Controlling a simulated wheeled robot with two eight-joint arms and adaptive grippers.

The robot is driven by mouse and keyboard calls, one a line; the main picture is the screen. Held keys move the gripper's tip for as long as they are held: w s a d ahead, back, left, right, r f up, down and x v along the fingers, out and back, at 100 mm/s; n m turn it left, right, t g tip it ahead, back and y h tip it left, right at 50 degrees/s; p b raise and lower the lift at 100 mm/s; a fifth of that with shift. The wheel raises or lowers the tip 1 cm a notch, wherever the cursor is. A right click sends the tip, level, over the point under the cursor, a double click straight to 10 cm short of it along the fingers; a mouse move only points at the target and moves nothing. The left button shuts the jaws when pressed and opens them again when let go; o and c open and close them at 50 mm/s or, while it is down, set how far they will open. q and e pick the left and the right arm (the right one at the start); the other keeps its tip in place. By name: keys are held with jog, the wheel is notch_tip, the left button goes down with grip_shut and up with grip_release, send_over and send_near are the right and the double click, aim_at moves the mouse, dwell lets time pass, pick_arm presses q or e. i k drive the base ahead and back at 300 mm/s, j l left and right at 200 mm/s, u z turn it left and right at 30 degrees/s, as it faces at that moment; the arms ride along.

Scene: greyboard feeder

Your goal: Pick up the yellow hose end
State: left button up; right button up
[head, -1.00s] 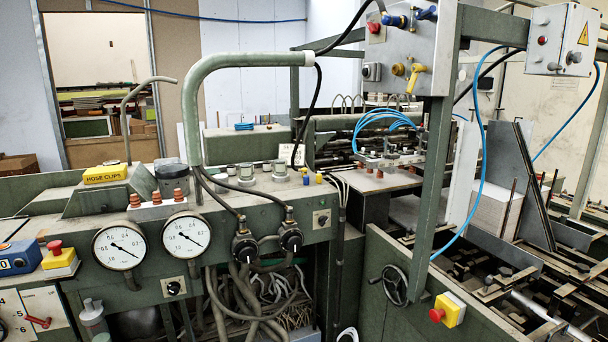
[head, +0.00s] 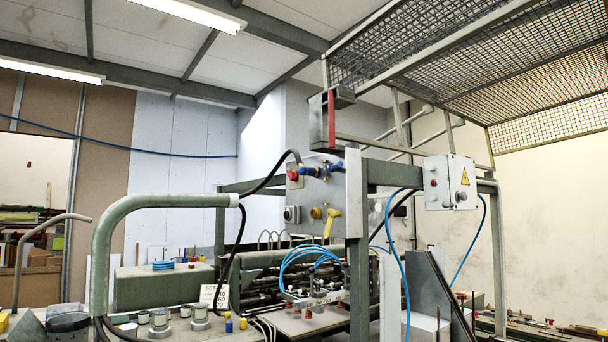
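Several yellow pieces show in the head view, and I cannot tell for certain which one is the hose end. A yellow piece like a handle or nozzle (head: 331,220) is on the grey control panel (head: 308,196). A small yellow cap-like piece (head: 242,323) stands beside a small blue piece (head: 228,325) on the green machine top near the bottom. Neither of my grippers is in view.
A thick green bent pipe (head: 150,203) rises at the left. A green post (head: 358,265) stands below the panel. A metal mesh guard (head: 480,75) hangs overhead at the right.

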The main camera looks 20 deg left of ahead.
aim_at(227, 315)
jog(key=u, duration=1.3)
